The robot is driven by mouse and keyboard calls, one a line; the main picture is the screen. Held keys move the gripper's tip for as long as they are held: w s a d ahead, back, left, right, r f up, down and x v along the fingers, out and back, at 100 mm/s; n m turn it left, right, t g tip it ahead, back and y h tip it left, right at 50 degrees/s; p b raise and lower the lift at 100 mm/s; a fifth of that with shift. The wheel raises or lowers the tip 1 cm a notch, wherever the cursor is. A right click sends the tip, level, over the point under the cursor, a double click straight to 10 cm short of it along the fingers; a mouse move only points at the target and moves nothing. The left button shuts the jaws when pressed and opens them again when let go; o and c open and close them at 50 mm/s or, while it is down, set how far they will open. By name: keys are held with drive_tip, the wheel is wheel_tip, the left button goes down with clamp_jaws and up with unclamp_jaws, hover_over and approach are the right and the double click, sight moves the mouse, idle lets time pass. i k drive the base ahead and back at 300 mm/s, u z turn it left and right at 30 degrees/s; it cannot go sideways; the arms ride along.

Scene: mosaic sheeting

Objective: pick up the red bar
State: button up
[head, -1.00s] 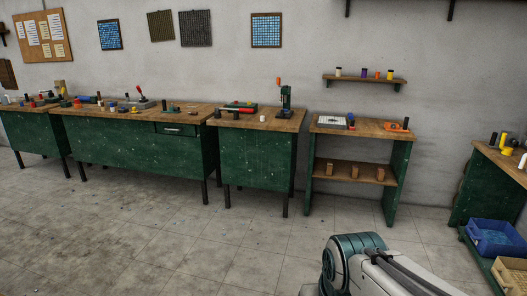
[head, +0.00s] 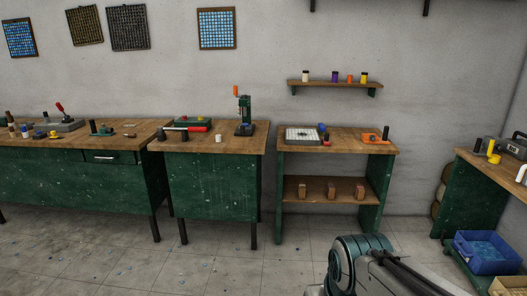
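Only head views are given, and my gripper is not in them; just part of my arm shows at the bottom right. I cannot tell for sure which thing is the red bar. A small dark red piece (head: 326,144) lies on the bench with the open shelf (head: 352,149), beside a white gridded board (head: 302,135) and below a blue piece (head: 323,127). A long tool with a red end (head: 197,129) lies on the green bench (head: 247,149) to its left. Both are small in the picture, apart from my arm.
A green press (head: 244,116) stands on the middle bench. An orange tool (head: 371,137) is on the shelf bench. A blue crate (head: 486,252) and another bench (head: 484,164) are at the right. The tiled floor (head: 225,262) ahead is mostly clear, with small scattered chips at left.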

sight(325, 141)
drive_tip(key=z, duration=0.25)
drive_tip(key=i, duration=1.6)
drive_tip(key=z, duration=0.45)
drive_tip(key=i, duration=2.4)
drive_tip(key=z, duration=0.1)
